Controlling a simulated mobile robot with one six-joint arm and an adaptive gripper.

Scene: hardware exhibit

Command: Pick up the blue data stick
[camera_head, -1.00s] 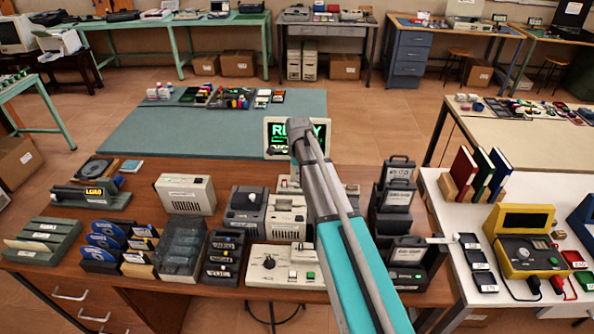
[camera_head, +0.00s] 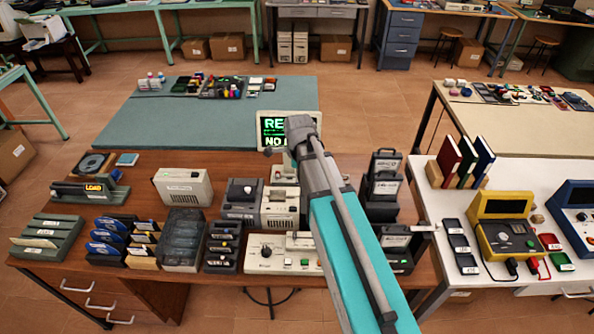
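I cannot make out a blue data stick for certain in the head view. Small blue pieces show by the device marked LOAD (camera_head: 92,187) at the left of the brown table (camera_head: 235,163), too small to identify. Blue disc-like items (camera_head: 104,236) stand in a rack at the front left of that table. My teal and grey arm reaches from the bottom right up over the table, its dark grey far end in front of a small screen with green letters (camera_head: 288,130). No gripper fingers show, so their state is hidden.
Cream and grey devices (camera_head: 182,187) and racks crowd the brown table. Stacked dark boxes (camera_head: 383,187) stand right of my arm. A white table (camera_head: 440,205) at right holds a yellow meter (camera_head: 503,220) and upright books. A green mat (camera_head: 140,125) lies behind, largely bare in front.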

